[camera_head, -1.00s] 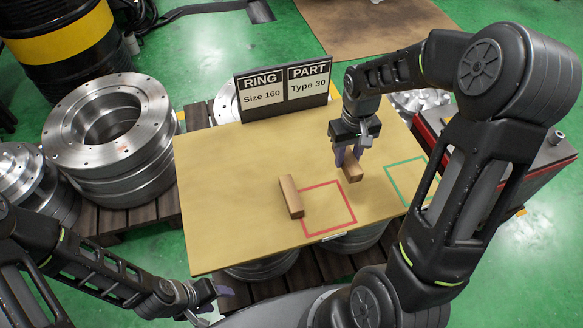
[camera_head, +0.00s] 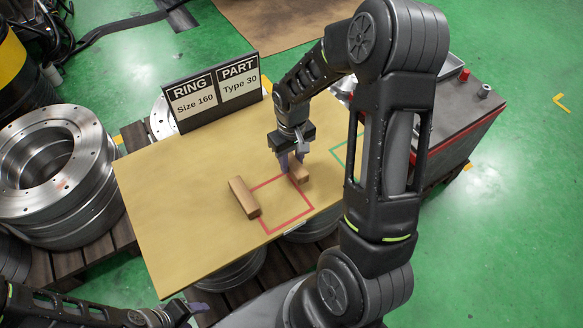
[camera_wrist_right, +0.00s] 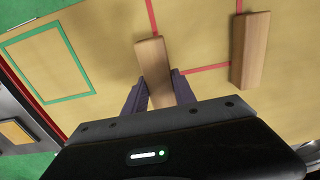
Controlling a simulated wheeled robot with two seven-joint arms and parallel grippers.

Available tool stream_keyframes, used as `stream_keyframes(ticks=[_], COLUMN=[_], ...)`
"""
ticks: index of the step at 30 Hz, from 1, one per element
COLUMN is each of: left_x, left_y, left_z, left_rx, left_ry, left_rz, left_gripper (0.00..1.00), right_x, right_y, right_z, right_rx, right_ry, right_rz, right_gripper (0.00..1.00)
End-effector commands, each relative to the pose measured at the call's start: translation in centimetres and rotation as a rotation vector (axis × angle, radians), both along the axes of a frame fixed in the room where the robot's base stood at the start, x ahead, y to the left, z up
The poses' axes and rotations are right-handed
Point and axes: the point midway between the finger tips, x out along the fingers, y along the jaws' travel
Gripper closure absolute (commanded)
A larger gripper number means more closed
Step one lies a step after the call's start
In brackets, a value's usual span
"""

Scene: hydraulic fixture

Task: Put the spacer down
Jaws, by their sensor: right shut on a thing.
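The spacer, a brown wooden block (camera_head: 301,173), is between the fingers of my right gripper (camera_head: 291,163). In the right wrist view the spacer (camera_wrist_right: 153,60) extends beyond the shut fingers (camera_wrist_right: 160,92). It covers the upper right corner of the red square outline (camera_head: 304,193); I cannot tell whether it touches the yellow board (camera_head: 170,200). A second similar block (camera_head: 244,198) lies across the red outline's left side and also shows in the wrist view (camera_wrist_right: 250,50). My left gripper (camera_head: 192,309) is low, in front of the board, its jaw opening unclear.
A green outline (camera_head: 345,152) on the board's right is partly hidden by my right arm. A black sign (camera_head: 212,92) reading "RING Size 160, PART Type 30" stands at the back edge. Metal rings (camera_head: 50,160) stand left. The board's left half is clear.

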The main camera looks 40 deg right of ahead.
Motion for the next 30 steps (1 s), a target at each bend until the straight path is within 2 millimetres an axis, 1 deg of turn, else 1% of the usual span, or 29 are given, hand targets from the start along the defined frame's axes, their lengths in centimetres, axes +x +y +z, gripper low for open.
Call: stream_keyframes(ticks=[4, 7, 9, 16, 20, 21, 28, 30], left_x=[0.0, 0.0, 0.0, 0.0, 0.0, 0.0, 0.0, 0.0], left_y=[0.0, 0.0, 0.0, 0.0, 0.0, 0.0, 0.0, 0.0], left_z=[-0.3, -0.4, -0.4, -0.4, -0.8, -0.7, -0.7, -0.7], left_rx=[0.000, 0.000, 0.000, 0.000, 0.000, 0.000, 0.000, 0.000], left_ry=[0.000, 0.000, 0.000, 0.000, 0.000, 0.000, 0.000, 0.000], left_rz=[0.000, 0.000, 0.000, 0.000, 0.000, 0.000, 0.000, 0.000], left_gripper=[0.46, 0.46, 0.46, 0.46, 0.46, 0.46, 0.46, 0.46], right_x=[-0.1, -0.1, 0.0, 0.0, 0.0, 0.0, -0.1, -0.1], right_y=[0.0, 0.0, 0.0, 0.0, 0.0, 0.0, 0.0, 0.0], right_z=[-2.1, -3.3, -3.5, -3.5, -4.0, -3.8, -3.8, -3.8], right_rx=[0.001, 0.001, 0.000, 0.000, 0.000, 0.000, 0.000, 0.000], right_ry=[0.005, 0.003, 0.002, 0.001, 0.001, 0.001, 0.001, 0.001], right_rz=[-0.001, 0.000, 0.000, 0.000, 0.000, 0.000, 0.000, 0.000], right_gripper=[1.00, 1.00, 1.00, 1.00, 1.00, 0.66, 0.47, 0.46])
